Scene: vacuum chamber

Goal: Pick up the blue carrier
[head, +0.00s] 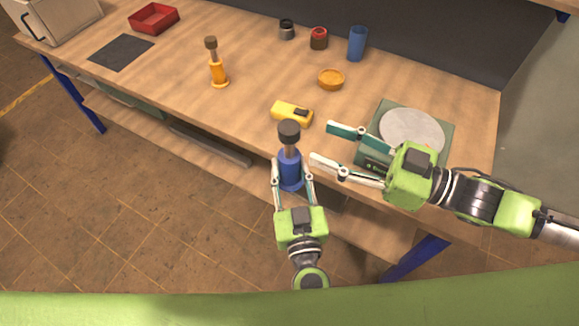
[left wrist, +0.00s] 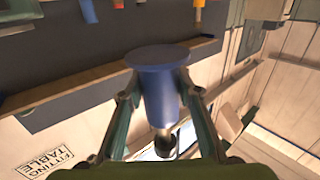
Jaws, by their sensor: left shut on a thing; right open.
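The blue carrier (head: 290,172) has a blue body, a thin brown neck and a dark round top (head: 289,131). It appears upright at the table's front edge in the head view. My left gripper (head: 292,178) is shut on its blue body, one finger on each side. In the left wrist view the blue carrier (left wrist: 160,98) is between the fingers, with its wide round blue base towards the top of the picture. The base looks clear of any surface. My right gripper (head: 322,145) is open and empty, to the right of the carrier.
A yellow device (head: 291,113) lies behind the carrier. A scale with a round plate (head: 411,131) stands beyond my right gripper. An orange carrier (head: 217,66), orange dish (head: 331,79), blue cup (head: 357,43) and red tray (head: 154,18) stand further back. The table's left middle is clear.

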